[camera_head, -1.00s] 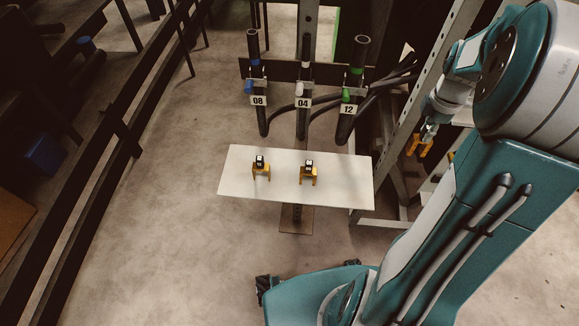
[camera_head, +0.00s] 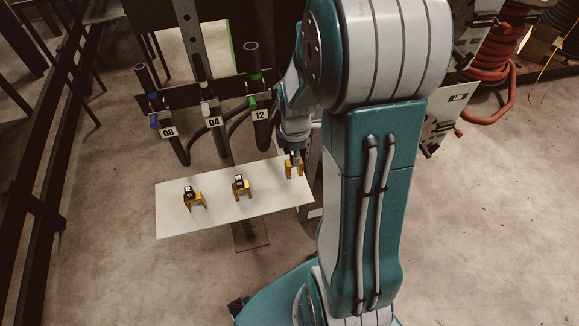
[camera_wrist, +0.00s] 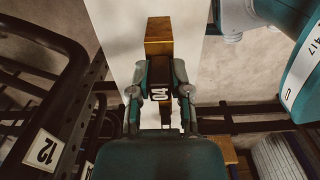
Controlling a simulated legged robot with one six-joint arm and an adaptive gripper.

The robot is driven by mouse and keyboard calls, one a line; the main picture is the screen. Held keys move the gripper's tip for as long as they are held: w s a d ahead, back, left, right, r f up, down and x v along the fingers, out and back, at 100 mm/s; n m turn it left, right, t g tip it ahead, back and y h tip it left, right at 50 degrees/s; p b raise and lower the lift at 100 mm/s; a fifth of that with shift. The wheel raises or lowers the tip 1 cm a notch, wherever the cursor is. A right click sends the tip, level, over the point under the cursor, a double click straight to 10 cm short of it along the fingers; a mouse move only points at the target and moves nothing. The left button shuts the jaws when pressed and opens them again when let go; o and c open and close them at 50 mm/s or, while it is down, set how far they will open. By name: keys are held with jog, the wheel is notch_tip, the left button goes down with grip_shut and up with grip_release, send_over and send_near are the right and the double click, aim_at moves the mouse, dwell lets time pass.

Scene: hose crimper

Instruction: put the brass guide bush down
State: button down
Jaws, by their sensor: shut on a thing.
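My gripper (camera_head: 294,157) is shut on the brass guide bush (camera_head: 294,170), a yellow two-legged piece, at the right end of the white board (camera_head: 270,199). In the wrist view my gripper (camera_wrist: 158,92) has a finger on each side of the dark part bearing a 04 label; the brass block (camera_wrist: 158,36) shows beyond, over the white board. I cannot tell whether the bush touches the board. Two similar yellow pieces with dark tops stand on the board, one at the left (camera_head: 195,200) and one in the middle (camera_head: 241,187).
Behind the board, hose ends with labels 08 (camera_head: 168,132), 04 (camera_head: 214,121) and 12 (camera_head: 260,115) hang on a rack. The 12 label also shows close at the left in the wrist view (camera_wrist: 43,150). The board's front strip is clear. Red hose (camera_head: 490,62) lies coiled at the right.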

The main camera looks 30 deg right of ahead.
aim_at(290, 163)
jog(key=shift+a+f, duration=0.2)
jog(key=shift+f, duration=0.55)
jog(key=shift+a+f, duration=0.2)
jog(key=shift+f, duration=0.55)
jog(key=shift+a+f, duration=0.2)
jog(key=shift+f, duration=0.55)
jog(key=shift+f, duration=0.1)
jog(key=c, duration=0.6)
grip_release()
jog(key=shift+d, duration=0.1)
